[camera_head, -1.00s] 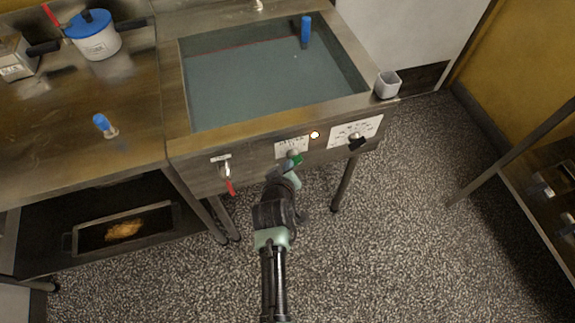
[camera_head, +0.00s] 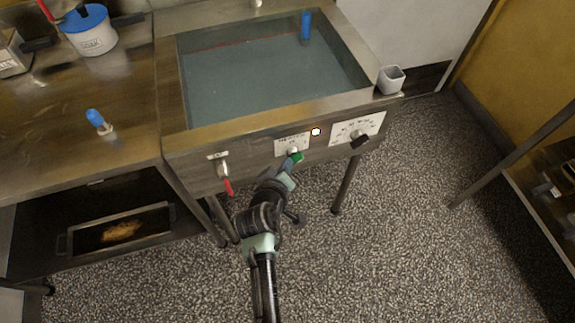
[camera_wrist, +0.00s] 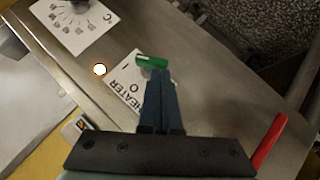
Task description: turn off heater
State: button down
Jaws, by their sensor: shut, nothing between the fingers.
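The heater switch is a green-tipped lever (camera_wrist: 151,62) on a white plate (camera_wrist: 127,79) marked "HEATER", with "I" and "O" marks, on the front panel of the tank unit. In the wrist view the lever lies across just beyond my fingertips. My gripper (camera_wrist: 159,75) is shut and empty, its tips at or very near the lever; I cannot tell whether they touch. In the head view my gripper (camera_head: 290,165) reaches the panel from below, at the green lever (camera_head: 297,157). A small lamp (camera_head: 316,132) right of the plate glows orange-white.
A black dial (camera_head: 359,139) on a white scale is to the right. A red-handled valve (camera_head: 228,185) is to the left. The tank (camera_head: 270,80) above holds bluish-grey liquid. A small white cup (camera_head: 391,79) stands on its right corner. The floor in front is clear.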

jog(key=shift+a+f+h+b, duration=0.1)
jog(key=shift+f+h+b, duration=0.3)
jog(key=shift+b, duration=0.75)
jog(key=shift+s+f+n+t+h+b, duration=0.15)
jog(key=shift+n+t+h+b, duration=0.3)
jog(key=shift+b, duration=0.65)
jog(key=shift+f+n+h+b, duration=0.15)
jog(key=shift+n+h+b, duration=0.1)
jog(key=shift+b, duration=0.8)
jog(key=t+b, duration=0.1)
jog(key=b, duration=0.1)
jog(key=shift+f+n+h+b, duration=0.3)
jog(key=shift+n, duration=0.1)
jog(key=n+t+h+b, duration=0.1)
jog(key=b, duration=0.4)
jog(key=f+n+t+h+b, duration=0.1)
jog(key=b, duration=0.4)
jog(key=shift+f+n+t, duration=0.25)
jog(key=shift+n+t, duration=0.1)
jog(key=shift+n, duration=0.05)
